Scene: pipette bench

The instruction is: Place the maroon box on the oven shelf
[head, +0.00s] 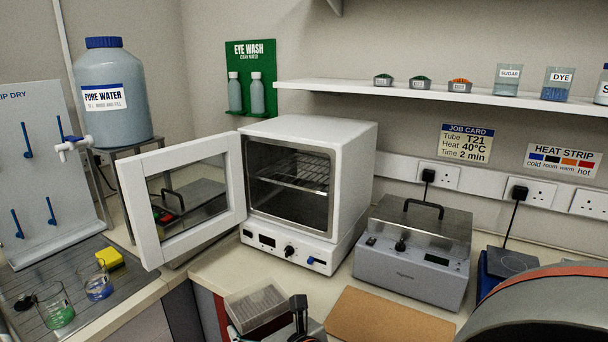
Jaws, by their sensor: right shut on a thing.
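The white oven (350,165) stands on the bench with its glass door (144,222) swung open to the left. Its wire shelf (295,182) shows inside, and I see nothing on it. A box with a pale grey, ribbed top (256,302) is at the bottom edge, in front of and below the oven. A little dark red shows low at its left; I take it for the maroon box. My right gripper (299,318) is at its right side, shut on it, partly cut off by the frame. My left gripper is not in view.
A grey lidded heater (412,285) stands right of the oven, with a brown board (372,317) in front. Beakers (98,285) and a yellow sponge (110,260) sit at left. The open door sticks out at left.

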